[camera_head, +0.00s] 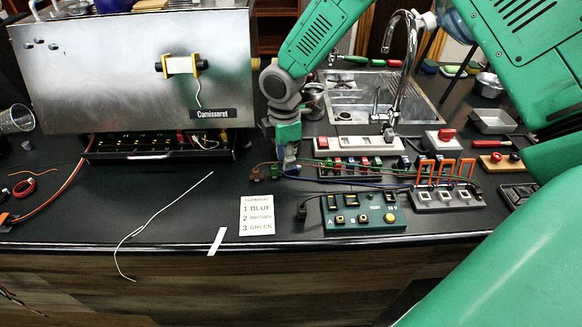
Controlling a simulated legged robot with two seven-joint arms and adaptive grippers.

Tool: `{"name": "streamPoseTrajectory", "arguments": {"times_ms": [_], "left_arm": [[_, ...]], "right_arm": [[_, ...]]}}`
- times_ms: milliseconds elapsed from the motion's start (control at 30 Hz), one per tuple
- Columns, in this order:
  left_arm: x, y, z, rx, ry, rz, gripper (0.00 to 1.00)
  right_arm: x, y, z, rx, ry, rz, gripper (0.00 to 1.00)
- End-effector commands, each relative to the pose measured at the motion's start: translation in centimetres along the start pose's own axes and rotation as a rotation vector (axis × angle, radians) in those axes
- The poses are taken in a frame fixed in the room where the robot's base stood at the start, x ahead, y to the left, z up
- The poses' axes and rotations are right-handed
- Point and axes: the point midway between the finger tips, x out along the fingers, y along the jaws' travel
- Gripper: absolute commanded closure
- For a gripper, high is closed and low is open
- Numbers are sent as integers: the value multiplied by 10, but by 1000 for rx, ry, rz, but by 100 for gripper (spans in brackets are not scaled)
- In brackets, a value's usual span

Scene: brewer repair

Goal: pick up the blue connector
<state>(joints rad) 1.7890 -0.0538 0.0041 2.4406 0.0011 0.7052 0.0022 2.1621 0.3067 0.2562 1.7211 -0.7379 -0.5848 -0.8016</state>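My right gripper (288,163) points down at the counter, at the left end of a group of coloured wires. A blue wire (345,183) runs from the terminal block area to just under its fingertips. The blue connector at the wire's end is small and mostly hidden by the fingers. I cannot tell whether the fingers are closed on it. A brown connector (259,170) lies just left of the fingers. A card (257,215) listing 1 blue, 2 brown, 3 green lies in front. My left gripper is not in view.
A steel brewer (130,75) with an open lower tray stands at the left. A green test box (362,214), an orange-framed rack (447,195) and a white switch strip (355,146) sit to the right. A sink (375,95) is behind.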

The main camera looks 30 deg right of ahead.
Motion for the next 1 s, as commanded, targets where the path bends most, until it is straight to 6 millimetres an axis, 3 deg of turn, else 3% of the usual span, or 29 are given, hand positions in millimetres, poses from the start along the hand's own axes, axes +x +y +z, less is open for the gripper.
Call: {"name": "streamPoseTrajectory", "arguments": {"times_ms": [100,267,500,567,1000], "left_arm": [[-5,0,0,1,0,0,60],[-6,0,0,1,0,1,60],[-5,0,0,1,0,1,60],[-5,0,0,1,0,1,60],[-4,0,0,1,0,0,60]], "right_arm": [[21,0,4,2,1,-4,76],[33,0,2,2,-1,-2,76],[34,-1,-2,0,-6,-2,78],[34,-1,-2,0,-6,-2,99],[25,0,2,3,1,1,100]]}}
